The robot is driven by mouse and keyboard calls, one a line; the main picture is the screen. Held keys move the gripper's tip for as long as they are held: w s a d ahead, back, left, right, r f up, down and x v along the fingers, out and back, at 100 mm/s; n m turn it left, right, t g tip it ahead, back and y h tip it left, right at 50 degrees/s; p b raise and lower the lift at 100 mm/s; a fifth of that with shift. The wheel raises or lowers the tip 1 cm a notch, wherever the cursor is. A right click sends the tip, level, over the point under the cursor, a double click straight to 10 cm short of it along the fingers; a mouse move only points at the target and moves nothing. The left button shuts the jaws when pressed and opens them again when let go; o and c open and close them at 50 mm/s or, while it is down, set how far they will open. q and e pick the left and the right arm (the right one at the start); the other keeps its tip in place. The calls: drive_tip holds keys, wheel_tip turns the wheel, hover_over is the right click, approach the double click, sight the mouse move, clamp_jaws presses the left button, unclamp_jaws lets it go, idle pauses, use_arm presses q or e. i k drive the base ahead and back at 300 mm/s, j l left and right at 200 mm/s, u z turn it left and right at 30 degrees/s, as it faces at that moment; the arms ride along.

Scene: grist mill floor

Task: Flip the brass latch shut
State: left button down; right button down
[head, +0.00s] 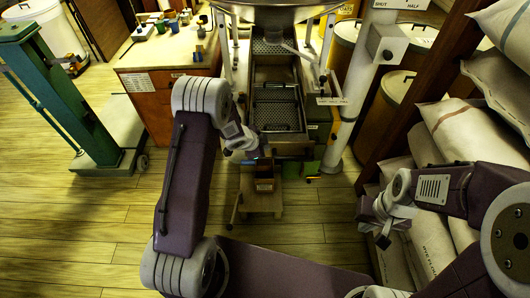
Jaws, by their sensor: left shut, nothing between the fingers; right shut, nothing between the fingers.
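I cannot pick out the brass latch with certainty; it is too small or hidden in the head view. A small brown wooden box (264,186) sits on a low wooden stand (262,204) below the metal sifter chute. My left gripper (264,158) is shut and empty, just above and behind the box as seen here; its fingertips are small and partly hidden by its wrist. I cannot tell whether it touches anything. My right gripper (383,238) is shut and empty, low at the right, beside the stacked sacks and apart from the box.
The metal chute with mesh trays (278,107) stands under a large hopper (275,5). A pale post (352,100) carries labels. Sacks (475,120) are stacked on the right. A workbench (165,57) and green scale (65,75) stand left. The wooden floor (95,235) is clear front left.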

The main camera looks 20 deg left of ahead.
sight(241, 100)
drive_tip(key=i+j, duration=0.2)
drive_tip(key=i, duration=0.2)
drive_tip(key=i+j, duration=0.15)
drive_tip(key=i, duration=0.25)
drive_tip(key=k, duration=0.1)
